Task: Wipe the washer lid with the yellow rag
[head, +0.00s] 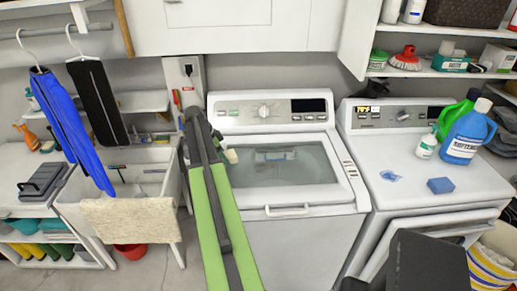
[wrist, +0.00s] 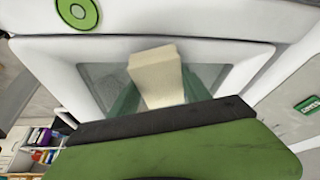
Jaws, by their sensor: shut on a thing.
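The washer lid (head: 338,176) is the white-framed, glass-windowed top of the left machine, and it is closed. The yellow rag (head: 231,156) is a small, pale yellow, block-like piece at the left side of the lid. My gripper (head: 222,147) is shut on it, at the end of my green and dark arm. In the wrist view the rag (wrist: 155,78) appears over the glass window, with the white lid frame (wrist: 262,62) around it. I cannot tell whether the rag touches the lid. My arm hides the lid's left edge in the head view.
A dryer (head: 420,185) stands to the right with a blue sponge (head: 441,185), a blue cloth (head: 390,176) and bottles (head: 465,135) on top. A sink (head: 140,185) is at left, with hangers and a blue garment (head: 70,125) above. Wall cabinets (head: 230,25) overhang the back.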

